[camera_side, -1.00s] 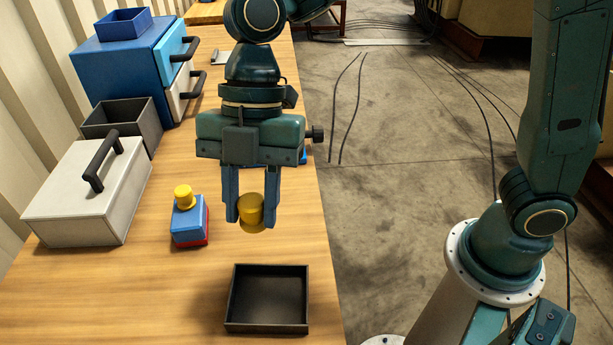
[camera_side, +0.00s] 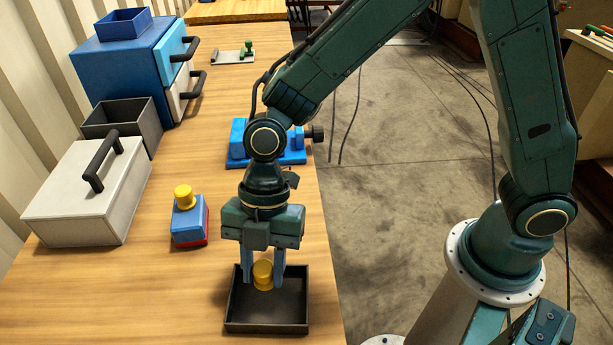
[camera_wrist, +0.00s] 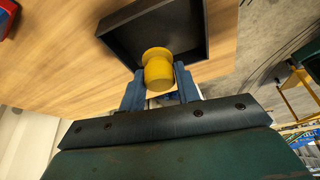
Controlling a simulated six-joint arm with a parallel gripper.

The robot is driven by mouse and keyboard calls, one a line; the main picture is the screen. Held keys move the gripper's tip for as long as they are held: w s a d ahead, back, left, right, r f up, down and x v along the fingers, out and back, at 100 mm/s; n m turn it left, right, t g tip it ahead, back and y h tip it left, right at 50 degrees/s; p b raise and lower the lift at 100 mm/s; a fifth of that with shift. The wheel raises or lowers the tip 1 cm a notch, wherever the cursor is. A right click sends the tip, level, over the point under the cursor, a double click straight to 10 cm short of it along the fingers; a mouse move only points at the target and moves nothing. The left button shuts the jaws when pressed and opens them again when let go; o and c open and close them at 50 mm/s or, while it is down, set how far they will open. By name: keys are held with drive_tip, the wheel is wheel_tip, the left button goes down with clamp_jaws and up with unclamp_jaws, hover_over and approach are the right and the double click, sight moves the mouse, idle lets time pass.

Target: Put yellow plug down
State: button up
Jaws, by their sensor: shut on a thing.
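The yellow plug (camera_side: 263,274) is held between the two blue fingers of my gripper (camera_side: 263,282), which is shut on it. The plug and fingertips are over the black tray (camera_side: 268,327), within its outline in the side view. I cannot tell whether the plug touches the tray floor. In the wrist view the plug (camera_wrist: 158,70) sits between the fingertips (camera_wrist: 160,80), with the tray (camera_wrist: 140,14) beyond it. A second yellow plug (camera_side: 183,196) stands on a blue and red block (camera_side: 188,224) left of the tray.
A white box with a black handle (camera_side: 75,205) stands at left. Behind it are a dark open bin (camera_side: 140,120) and a blue drawer unit (camera_side: 120,65). A blue fixture (camera_side: 238,142) lies behind my wrist. Bare tabletop (camera_side: 130,290) lies left of the tray.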

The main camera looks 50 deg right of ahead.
sight(268, 296)
drive_tip(key=shift+f, duration=2.7)
drive_tip(key=shift+f, duration=0.1)
drive_tip(key=o, duration=0.9)
drive_tip(key=shift+o, duration=0.2)
drive_tip(key=v, duration=1.2)
